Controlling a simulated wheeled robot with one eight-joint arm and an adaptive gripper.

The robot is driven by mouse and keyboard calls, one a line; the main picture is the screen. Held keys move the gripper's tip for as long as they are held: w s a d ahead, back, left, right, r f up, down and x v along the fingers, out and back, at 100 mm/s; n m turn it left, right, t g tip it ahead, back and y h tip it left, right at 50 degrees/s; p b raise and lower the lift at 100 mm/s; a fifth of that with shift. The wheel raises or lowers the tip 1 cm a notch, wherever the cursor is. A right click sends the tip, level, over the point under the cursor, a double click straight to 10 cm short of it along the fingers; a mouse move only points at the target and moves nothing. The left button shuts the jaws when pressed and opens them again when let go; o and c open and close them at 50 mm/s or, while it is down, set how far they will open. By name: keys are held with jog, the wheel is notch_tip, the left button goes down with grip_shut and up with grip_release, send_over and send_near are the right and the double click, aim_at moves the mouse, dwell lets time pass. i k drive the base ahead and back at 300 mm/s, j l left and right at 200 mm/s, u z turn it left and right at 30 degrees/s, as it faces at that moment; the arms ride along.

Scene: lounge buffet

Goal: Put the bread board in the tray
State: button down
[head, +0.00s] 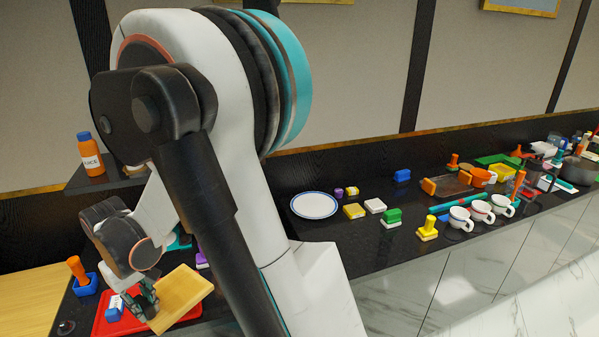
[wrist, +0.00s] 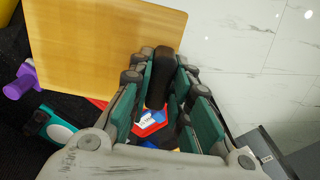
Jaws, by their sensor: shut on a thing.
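The bread board (head: 183,294) is a flat wooden slab, held tilted at the lower left of the head view. It fills the upper left of the wrist view (wrist: 95,45). My gripper (head: 147,296) is shut on it near one edge; in the wrist view a dark, handle-like piece stands between the fingers (wrist: 160,80). The red tray (head: 103,327) lies on the dark counter beneath the gripper and board, partly hidden by them. A blue and white item (head: 115,306) is in the tray. A bit of the tray shows between the fingers in the wrist view (wrist: 152,130).
An orange-handled blue item (head: 82,276) stands left of the tray. A purple item (wrist: 22,82) and a teal item (wrist: 55,130) lie near the board. An orange bottle (head: 90,155) stands on a raised shelf behind. A plate (head: 314,205) and cups lie farther right.

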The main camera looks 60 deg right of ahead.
aim_at(446, 187)
jog(key=l+u, duration=0.1)
jog(key=u, duration=0.35)
jog(key=l+u, duration=0.15)
jog(key=u, duration=0.3)
jog(key=k+u, duration=0.1)
jog(key=u, duration=0.35)
jog(key=l+u, duration=0.15)
jog(key=u, duration=0.3)
jog(key=k+l, duration=0.2)
jog(key=k, duration=0.25)
jog(key=k+l, duration=0.2)
jog(key=k, duration=0.25)
jog(key=k+l, duration=0.2)
jog(key=k, duration=0.25)
jog(key=k+l+u, duration=0.1)
jog(key=k, duration=0.35)
jog(key=k+l+z, duration=0.1)
jog(key=k+z, duration=0.2)
jog(key=k, duration=0.15)
jog(key=k+l+z, duration=0.2)
jog(key=k+z, duration=0.15)
jog(key=z, duration=3.2)
jog(key=l, duration=0.1)
